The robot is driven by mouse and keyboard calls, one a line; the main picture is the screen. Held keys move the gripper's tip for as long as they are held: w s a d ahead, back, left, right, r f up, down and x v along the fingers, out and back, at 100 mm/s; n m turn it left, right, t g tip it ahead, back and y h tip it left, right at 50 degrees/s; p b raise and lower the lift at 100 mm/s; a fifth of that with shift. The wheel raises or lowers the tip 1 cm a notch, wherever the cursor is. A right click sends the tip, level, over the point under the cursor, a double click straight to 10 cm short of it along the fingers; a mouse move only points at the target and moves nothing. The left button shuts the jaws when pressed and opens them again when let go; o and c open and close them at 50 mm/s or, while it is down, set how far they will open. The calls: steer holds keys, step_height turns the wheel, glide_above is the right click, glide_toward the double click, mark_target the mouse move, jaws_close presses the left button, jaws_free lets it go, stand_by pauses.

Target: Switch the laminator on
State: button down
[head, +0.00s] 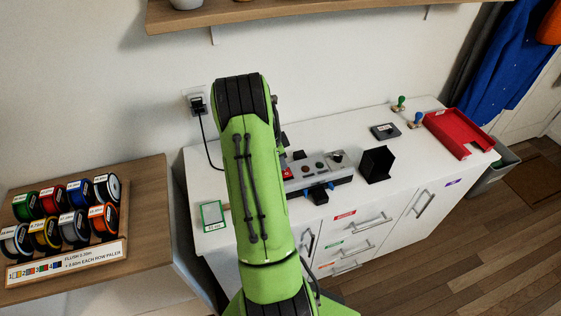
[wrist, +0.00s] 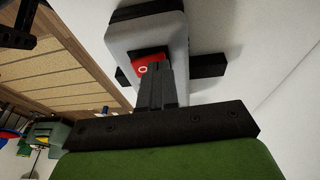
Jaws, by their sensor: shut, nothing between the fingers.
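The laminator (head: 343,171) is a grey box on the white cabinet, with round buttons and a knob on its top. In the wrist view the laminator's grey end (wrist: 120,40) fills the upper middle, and the red rocker switch (wrist: 144,64) shows a white ring mark. My gripper (wrist: 151,72) is shut and empty, its fingertips right at the red switch and covering part of it. I cannot tell whether they touch it. In the head view my arm hides the gripper.
The white cabinet top (head: 395,117) also holds a black stand (head: 377,164), a dark stamp pad (head: 385,131), stamps and a red tray (head: 460,132). A wooden shelf (head: 300,12) hangs above. A spool rack (head: 70,222) stands at left. A wall plug and cable are behind my arm.

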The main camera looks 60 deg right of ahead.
steer(key=shift+w+d+f+b, duration=0.1)
steer(key=shift+f+b, duration=0.5)
steer(key=shift+b, duration=0.2)
steer(key=shift+r, duration=0.2)
steer(key=shift+s+a+r, duration=0.2)
steer(key=shift+s+a, duration=0.4)
steer(key=shift+a, duration=0.05)
